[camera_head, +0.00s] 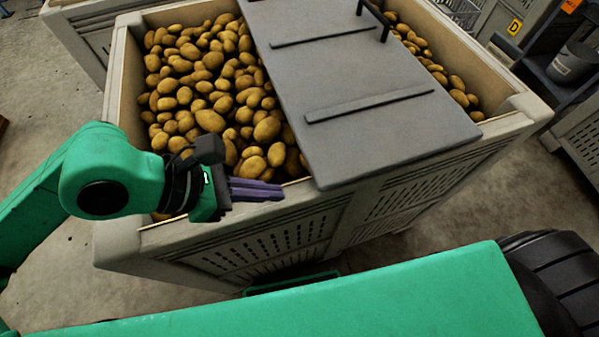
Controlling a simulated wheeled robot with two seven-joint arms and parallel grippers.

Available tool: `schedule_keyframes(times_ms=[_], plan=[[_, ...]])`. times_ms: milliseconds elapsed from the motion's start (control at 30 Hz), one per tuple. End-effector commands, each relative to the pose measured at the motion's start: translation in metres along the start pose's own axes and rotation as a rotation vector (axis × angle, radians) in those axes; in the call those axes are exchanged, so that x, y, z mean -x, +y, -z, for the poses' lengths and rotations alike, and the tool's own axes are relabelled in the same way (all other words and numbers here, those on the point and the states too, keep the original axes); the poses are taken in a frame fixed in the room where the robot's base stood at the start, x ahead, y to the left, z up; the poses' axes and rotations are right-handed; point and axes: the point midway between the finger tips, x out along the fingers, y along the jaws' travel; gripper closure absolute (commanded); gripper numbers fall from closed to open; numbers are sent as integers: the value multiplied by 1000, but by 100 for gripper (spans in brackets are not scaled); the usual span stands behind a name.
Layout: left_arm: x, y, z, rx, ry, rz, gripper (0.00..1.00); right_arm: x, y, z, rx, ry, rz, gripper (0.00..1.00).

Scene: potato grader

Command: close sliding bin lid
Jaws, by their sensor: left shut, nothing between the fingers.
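The sliding lid (365,85) is a flat grey panel lying across the top of a large beige potato bin (270,222). It has two raised ribs and a black handle (374,18) at its far right end. Potatoes (215,85) show in a wide open area left of the lid and in a narrower strip (440,75) to its right. My left gripper (278,191) is shut and empty, at the bin's near rim just left of the lid's near left corner. I cannot tell whether its fingertips touch the rim or lid. My right gripper is not in view.
Another bin (75,30) stands behind at the upper left. A shelf with a grey bucket (573,62) and another crate (580,140) are at the right. My green body and a dark wheel fill the bottom.

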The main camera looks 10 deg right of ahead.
Motion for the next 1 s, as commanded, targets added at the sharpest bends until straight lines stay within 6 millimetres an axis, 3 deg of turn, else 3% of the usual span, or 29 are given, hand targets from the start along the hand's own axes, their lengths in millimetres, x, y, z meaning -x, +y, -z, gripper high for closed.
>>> schedule_keyframes(times_ms=[100, 333, 1000], plan=[[-20, 0, -8, 0, -5, 4, 100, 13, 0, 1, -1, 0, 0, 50], [-44, 1, -27, 1, -2, -1, 100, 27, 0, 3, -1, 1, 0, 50], [-56, 2, -33, 1, -3, -2, 100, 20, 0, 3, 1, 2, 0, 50]])
